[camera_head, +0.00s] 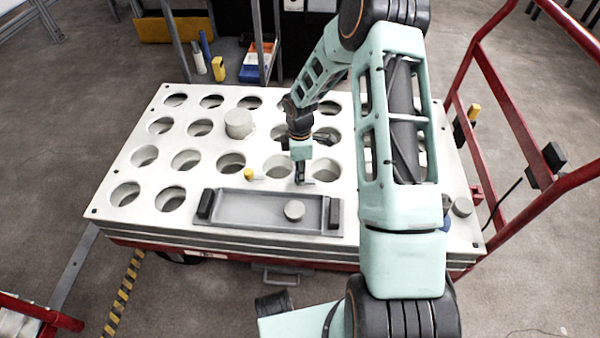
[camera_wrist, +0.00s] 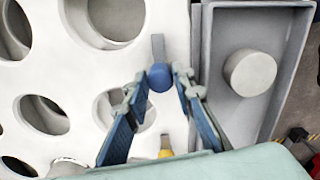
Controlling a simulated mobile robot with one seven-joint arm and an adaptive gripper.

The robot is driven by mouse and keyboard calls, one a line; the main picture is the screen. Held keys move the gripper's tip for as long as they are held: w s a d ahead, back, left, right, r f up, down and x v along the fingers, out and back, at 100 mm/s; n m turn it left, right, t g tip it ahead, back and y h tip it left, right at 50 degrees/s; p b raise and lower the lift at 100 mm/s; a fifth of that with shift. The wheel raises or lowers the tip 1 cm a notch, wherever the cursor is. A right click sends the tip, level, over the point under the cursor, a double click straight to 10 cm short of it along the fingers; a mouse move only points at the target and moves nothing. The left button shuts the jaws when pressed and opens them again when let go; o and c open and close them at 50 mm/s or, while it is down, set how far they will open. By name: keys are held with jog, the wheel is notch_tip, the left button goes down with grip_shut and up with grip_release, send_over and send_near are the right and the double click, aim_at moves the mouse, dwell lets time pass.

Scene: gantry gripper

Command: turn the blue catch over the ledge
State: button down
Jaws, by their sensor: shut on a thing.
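The blue catch (camera_wrist: 160,77) shows in the wrist view as a rounded blue piece between the fingertips. A narrow grey bar (camera_wrist: 158,47) extends from it along the white plate, beside the grey tray's wall. I cannot tell whether this bar is part of the catch or a ledge. My gripper (camera_wrist: 162,76) is shut on the blue catch, with a fingertip on each side. In the head view my gripper (camera_head: 300,180) points down just behind the tray; the catch is hidden there. No separate ledge can be made out.
The grey tray (camera_head: 232,222) with black end handles holds a grey disc (camera_head: 294,210). The white plate (camera_head: 108,178) has many round holes. A grey cylinder (camera_head: 239,123) stands behind, a yellow piece (camera_head: 249,174) left of my gripper. Red rails (camera_head: 515,115) rise at right.

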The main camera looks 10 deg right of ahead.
jog(key=shift+m, duration=0.3)
jog(key=m, duration=0.3)
jog(key=shift+m, duration=0.3)
jog(key=m, duration=0.4)
jog(key=shift+m+p, duration=0.3)
jog(key=shift+p, duration=0.05)
jog(key=m, duration=0.4)
jog(key=shift+m, duration=2.5)
jog(key=c, duration=1.7)
grip_release()
jog(key=shift+o, duration=0.2)
